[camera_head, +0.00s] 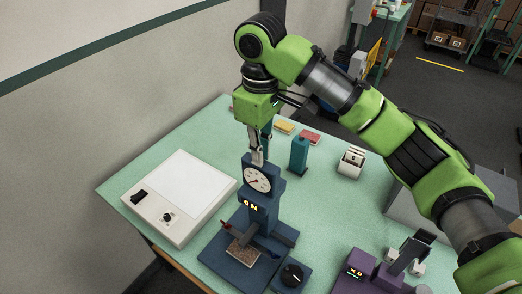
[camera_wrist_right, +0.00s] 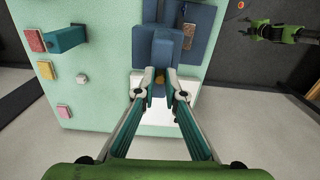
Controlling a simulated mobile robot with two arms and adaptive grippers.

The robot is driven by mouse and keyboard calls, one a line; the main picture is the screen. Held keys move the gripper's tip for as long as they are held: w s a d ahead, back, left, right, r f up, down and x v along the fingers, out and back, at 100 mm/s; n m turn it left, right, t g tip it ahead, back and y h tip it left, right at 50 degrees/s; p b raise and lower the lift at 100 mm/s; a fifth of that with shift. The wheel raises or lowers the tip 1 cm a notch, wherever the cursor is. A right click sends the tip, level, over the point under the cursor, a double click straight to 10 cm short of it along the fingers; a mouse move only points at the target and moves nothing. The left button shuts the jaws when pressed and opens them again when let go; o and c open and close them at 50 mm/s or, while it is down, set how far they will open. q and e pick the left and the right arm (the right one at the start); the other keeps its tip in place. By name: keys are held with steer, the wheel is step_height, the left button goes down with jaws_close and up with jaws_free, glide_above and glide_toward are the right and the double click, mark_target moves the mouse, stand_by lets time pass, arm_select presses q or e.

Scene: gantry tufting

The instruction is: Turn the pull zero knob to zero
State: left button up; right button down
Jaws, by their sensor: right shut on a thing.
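A blue pull tester stands on the table, with a round white dial gauge (camera_head: 257,179) and a lit display (camera_head: 250,206) that seems to read 0 N. The dial has a dark needle, but its exact reading is too small to tell. My right gripper (camera_head: 257,158) comes down from above at the top of the gauge. In the right wrist view its fingers (camera_wrist_right: 160,88) close on a small brass-coloured knob (camera_wrist_right: 160,77) at the tester's top. The fingers hide most of the knob, and any mark on it is not visible.
A white-topped box (camera_head: 187,190) with a switch and knob lies left of the tester. A black dial box (camera_head: 292,275) and a purple device (camera_head: 367,274) stand at the front right. A teal block (camera_head: 299,155) and coloured pads (camera_head: 284,128) are behind.

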steer(key=shift+r+m, duration=0.15)
steer(key=shift+m, duration=1.75)
steer(key=shift+w, duration=0.1)
steer(key=c, duration=2.1)
jaws_free()
step_height(320, 180, up, 12)
